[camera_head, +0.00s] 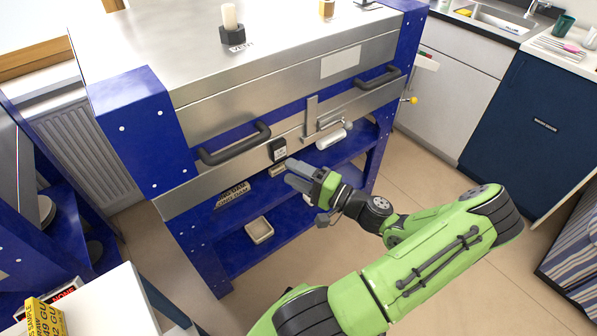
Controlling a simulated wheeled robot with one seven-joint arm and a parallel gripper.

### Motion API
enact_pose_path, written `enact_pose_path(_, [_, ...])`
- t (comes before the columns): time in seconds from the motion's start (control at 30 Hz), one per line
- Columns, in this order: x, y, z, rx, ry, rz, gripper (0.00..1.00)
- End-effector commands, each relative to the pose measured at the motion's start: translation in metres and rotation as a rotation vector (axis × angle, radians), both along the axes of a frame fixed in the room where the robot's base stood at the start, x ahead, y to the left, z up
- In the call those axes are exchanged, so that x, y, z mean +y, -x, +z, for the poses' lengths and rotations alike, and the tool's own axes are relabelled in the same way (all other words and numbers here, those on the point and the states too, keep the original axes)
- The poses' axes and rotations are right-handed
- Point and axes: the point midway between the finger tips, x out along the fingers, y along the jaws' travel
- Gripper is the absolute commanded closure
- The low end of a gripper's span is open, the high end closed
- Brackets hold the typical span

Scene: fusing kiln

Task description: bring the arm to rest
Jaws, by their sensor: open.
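My gripper (300,176) is at the end of my green arm, in front of the kiln's front face in the head view. It is open, and nothing shows between its fingers. The steel and blue kiln (215,115) stands behind it, its lid appearing shut. A black lid handle (235,143) is up and left of my gripper, and a second handle (378,77) is at the upper right. A latch (312,118) is on the front between them. Whether the fingers touch the kiln front cannot be told.
The lower blue shelf (235,262) holds a small tray (259,230). A white table (110,305) with a yellow box (45,318) is at the lower left. A sink counter (490,25) and dark blue cabinet (525,120) stand right. Tiled floor (430,165) between is clear.

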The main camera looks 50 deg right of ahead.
Motion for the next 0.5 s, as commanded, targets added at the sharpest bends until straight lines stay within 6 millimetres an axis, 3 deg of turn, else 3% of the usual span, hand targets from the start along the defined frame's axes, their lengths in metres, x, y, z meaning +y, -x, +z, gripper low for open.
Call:
enact_pose_path(0.13, [-0.0009,0.0097,-0.0005,-0.001,0.001,0.000,0.47])
enact_pose_path(0.5, [-0.0008,0.0094,-0.0009,-0.001,0.001,0.001,0.47])
